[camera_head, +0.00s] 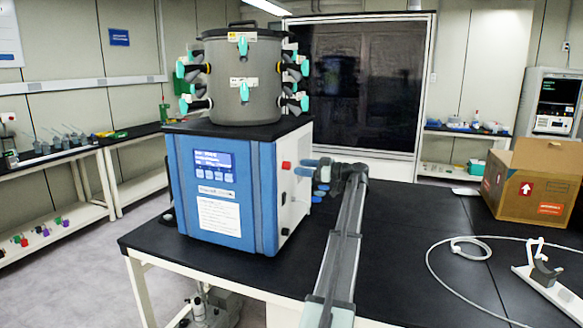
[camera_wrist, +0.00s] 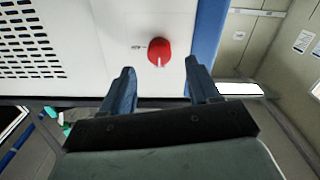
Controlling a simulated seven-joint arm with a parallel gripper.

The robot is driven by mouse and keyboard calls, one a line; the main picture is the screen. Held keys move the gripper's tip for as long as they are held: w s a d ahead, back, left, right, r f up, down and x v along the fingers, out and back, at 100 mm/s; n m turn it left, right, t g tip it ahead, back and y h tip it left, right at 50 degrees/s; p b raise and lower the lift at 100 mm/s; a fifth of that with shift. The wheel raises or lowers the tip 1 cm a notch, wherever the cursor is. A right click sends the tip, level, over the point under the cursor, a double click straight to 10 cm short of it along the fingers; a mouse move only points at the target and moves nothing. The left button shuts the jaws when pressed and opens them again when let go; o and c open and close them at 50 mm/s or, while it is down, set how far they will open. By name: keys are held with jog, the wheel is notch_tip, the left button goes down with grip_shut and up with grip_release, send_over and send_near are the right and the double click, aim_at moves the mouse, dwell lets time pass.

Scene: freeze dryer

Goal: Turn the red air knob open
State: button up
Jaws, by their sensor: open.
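The red air knob (camera_wrist: 159,52) is on the white side panel of the freeze dryer in the wrist view, with a pale line mark on its lower part. In the head view a small red part (camera_head: 286,165) shows on the dryer's right side, near its front edge. My gripper (camera_wrist: 160,80) is open, its two blue fingers apart. In the wrist view the knob appears between and just beyond the fingertips, with nothing held. In the head view my gripper (camera_head: 304,170) is at the dryer's right side, below and right of the red part. Contact cannot be told.
The blue and white freeze dryer (camera_head: 222,195) stands on a black table (camera_head: 400,235) with a grey chamber (camera_head: 243,80) on top. A cardboard box (camera_head: 530,185), a white cable (camera_head: 440,275) and a white stand (camera_head: 548,290) are at the right. The middle right of the table is clear.

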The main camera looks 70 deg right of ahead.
aim_at(290, 165)
jog(key=shift+w, duration=2.7)
jog(key=shift+c, duration=0.3)
jog(key=c, duration=1)
